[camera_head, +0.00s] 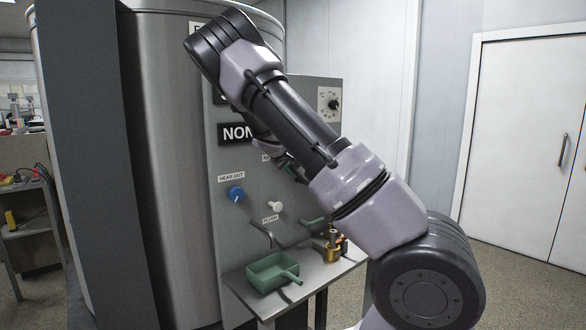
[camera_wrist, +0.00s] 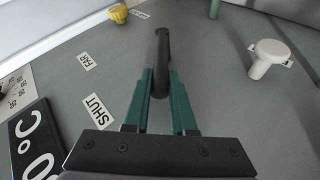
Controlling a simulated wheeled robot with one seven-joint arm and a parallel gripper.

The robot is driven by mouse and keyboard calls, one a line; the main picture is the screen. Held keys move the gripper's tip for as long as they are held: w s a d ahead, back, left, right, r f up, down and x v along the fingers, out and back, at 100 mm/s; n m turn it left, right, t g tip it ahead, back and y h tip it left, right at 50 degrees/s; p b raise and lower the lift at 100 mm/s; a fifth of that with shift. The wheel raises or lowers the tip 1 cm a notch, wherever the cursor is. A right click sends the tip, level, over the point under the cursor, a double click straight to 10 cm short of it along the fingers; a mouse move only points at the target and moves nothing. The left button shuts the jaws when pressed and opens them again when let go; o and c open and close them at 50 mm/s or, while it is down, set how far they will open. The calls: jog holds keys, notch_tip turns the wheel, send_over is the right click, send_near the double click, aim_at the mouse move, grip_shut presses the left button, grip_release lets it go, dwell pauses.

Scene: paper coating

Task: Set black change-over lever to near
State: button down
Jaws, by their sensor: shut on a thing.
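The black change-over lever (camera_wrist: 162,50) is a dark rod in the middle of the wrist view, standing along the picture's height. My gripper (camera_wrist: 163,77) has its two green fingers closed on either side of the lever's lower part. A FAR label (camera_wrist: 88,62) and a SHUT label (camera_wrist: 96,109) are on the grey panel to the left of the lever. No NEAR label for the lever can be made out. In the head view my arm hides the lever and most of my gripper.
The grey panel (camera_head: 230,160) carries a blue knob (camera_head: 236,194) and a white knob (camera_head: 276,207), which also shows right of the lever in the wrist view (camera_wrist: 268,57). Below, a shelf holds a green tray (camera_head: 272,276) and a brass piece (camera_head: 330,251). A yellow knob (camera_wrist: 118,14) is at upper left.

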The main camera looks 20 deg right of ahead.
jog(key=shift+f, duration=0.15)
jog(key=c, duration=0.8)
grip_release()
jog(key=shift+o, duration=0.2)
jog(key=shift+s+a, duration=0.1)
jog(key=v, duration=1)
jog(key=shift+s+a+r, duration=0.2)
